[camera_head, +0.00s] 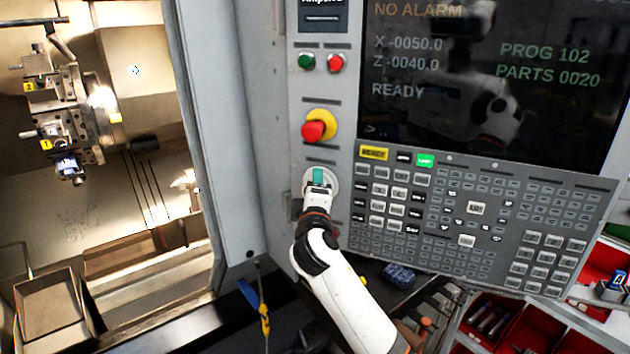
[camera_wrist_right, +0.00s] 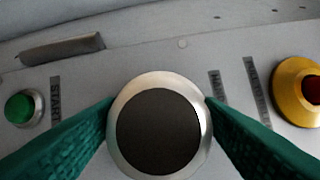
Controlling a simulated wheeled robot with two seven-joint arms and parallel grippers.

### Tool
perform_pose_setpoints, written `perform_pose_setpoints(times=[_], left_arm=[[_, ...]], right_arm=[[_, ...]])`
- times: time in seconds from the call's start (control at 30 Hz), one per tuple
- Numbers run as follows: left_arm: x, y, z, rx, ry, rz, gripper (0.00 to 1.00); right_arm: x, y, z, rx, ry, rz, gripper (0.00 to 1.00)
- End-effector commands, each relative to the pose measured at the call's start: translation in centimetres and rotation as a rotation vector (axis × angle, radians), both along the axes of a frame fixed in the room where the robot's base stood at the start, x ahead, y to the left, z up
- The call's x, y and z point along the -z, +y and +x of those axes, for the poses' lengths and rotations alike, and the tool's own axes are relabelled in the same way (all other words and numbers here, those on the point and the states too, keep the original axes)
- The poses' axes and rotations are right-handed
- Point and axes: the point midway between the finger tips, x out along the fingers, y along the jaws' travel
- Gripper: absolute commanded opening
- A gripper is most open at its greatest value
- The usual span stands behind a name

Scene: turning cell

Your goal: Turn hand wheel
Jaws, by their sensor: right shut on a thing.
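The hand wheel is a round knob with a dark face and a silver rim, in the middle of the right wrist view (camera_wrist_right: 158,130). In the head view its pale round edge (camera_head: 333,184) shows on the panel column, mostly hidden behind my gripper. My right gripper (camera_head: 319,177) is at the wheel, its arm rising from the bottom of the picture. In the right wrist view its two green fingers (camera_wrist_right: 158,115) press on opposite sides of the rim, shut on the wheel. My left gripper is in neither view.
A red emergency stop on a yellow base (camera_head: 319,126) sits just above the wheel. Green (camera_head: 306,62) and red (camera_head: 337,63) buttons are higher up. A keypad (camera_head: 470,210) and screen (camera_head: 490,70) lie to the right. The lathe's open chamber (camera_head: 110,200) is at left.

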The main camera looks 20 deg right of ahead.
Motion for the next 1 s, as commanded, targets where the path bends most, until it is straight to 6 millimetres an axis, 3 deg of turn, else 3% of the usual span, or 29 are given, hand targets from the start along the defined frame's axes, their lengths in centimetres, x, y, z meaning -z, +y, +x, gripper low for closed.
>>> perform_pose_setpoints(times=[0.5, 0.53, 0.6, 1.0], left_arm=[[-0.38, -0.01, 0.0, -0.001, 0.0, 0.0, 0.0], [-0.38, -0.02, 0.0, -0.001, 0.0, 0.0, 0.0], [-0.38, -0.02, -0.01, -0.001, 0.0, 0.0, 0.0], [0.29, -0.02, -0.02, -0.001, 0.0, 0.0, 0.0]], right_arm=[[0.36, 0.03, 0.01, 0.001, 0.02, -0.016, 0.38], [0.37, 0.03, 0.01, 0.001, 0.02, -0.016, 0.63], [0.35, 0.03, 0.01, 0.001, 0.019, -0.015, 0.7], [0.44, 0.37, -0.95, -0.001, 0.014, -0.014, 0.7]])
